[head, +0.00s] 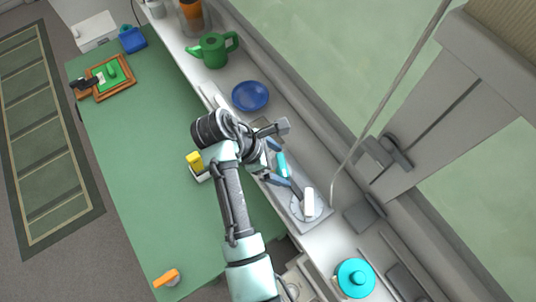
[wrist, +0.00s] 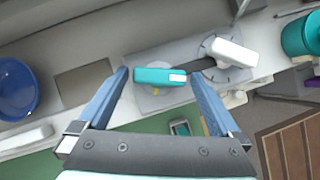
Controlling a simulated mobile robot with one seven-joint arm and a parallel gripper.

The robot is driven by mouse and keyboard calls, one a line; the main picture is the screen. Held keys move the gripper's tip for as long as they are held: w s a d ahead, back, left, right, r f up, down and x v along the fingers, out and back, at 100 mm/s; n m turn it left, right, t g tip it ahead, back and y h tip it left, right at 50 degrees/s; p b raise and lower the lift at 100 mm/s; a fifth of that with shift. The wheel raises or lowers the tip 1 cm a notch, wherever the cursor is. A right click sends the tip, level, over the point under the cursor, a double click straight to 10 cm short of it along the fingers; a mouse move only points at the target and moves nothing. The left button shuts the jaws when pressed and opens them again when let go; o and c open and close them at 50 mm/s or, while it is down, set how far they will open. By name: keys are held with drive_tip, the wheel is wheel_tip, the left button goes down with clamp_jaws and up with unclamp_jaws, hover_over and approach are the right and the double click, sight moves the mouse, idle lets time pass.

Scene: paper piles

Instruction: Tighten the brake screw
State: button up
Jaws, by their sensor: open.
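A light grey plate (head: 318,216) on the white ledge carries a round dial-like disc with a white block-shaped knob (head: 309,202). A teal handle (head: 282,164) lies to its upper left. In the wrist view the teal handle (wrist: 152,76) joins a dark bar that runs to the white knob (wrist: 234,53). I cannot tell which part is the brake screw. My gripper (head: 277,163) is open, with its blue fingers on either side of the teal handle. In the wrist view the gripper (wrist: 157,75) has its fingertips near the handle's two ends; contact is unclear.
On the ledge a blue bowl (head: 250,96) and a green watering can (head: 213,50) stand farther up, and a teal lidded pot (head: 356,279) lower right. A yellow-and-white object (head: 196,164) and an orange object (head: 167,278) lie on the green table (head: 150,150), mostly clear.

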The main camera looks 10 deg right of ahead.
drive_tip(key=shift+x, duration=1.05)
drive_tip(key=c, duration=1.1)
drive_tip(key=m+g, duration=0.2)
drive_tip(key=m, duration=0.2)
drive_tip(key=shift+w+m+y+b, duration=0.1)
drive_tip(key=shift+m+y+b, duration=0.2)
drive_tip(key=shift+m, duration=0.1)
drive_tip(key=shift+c, duration=0.2)
drive_tip(key=m+g+y+b, duration=0.1)
drive_tip(key=m+g, duration=0.1)
drive_tip(key=m, duration=0.2)
drive_tip(key=shift+f+m+b, duration=0.15)
drive_tip(key=shift+m+b, duration=0.15)
drive_tip(key=shift+b, duration=0.05)
drive_tip(key=m, duration=0.1)
drive_tip(key=m+g+y+p, duration=0.1)
drive_tip(key=m, duration=0.1)
drive_tip(key=shift+a+r+y, duration=0.1)
drive_tip(key=shift+r+y, duration=0.2)
drive_tip(key=m+y, duration=0.1)
drive_tip(key=m, duration=0.2)
drive_tip(key=m+g+y, duration=0.1)
drive_tip(key=m+y, duration=0.1)
drive_tip(key=shift+f+m, duration=0.15)
drive_tip(key=shift+m, duration=0.25)
drive_tip(key=o, duration=1.1)
drive_tip(key=shift+m, duration=0.4)
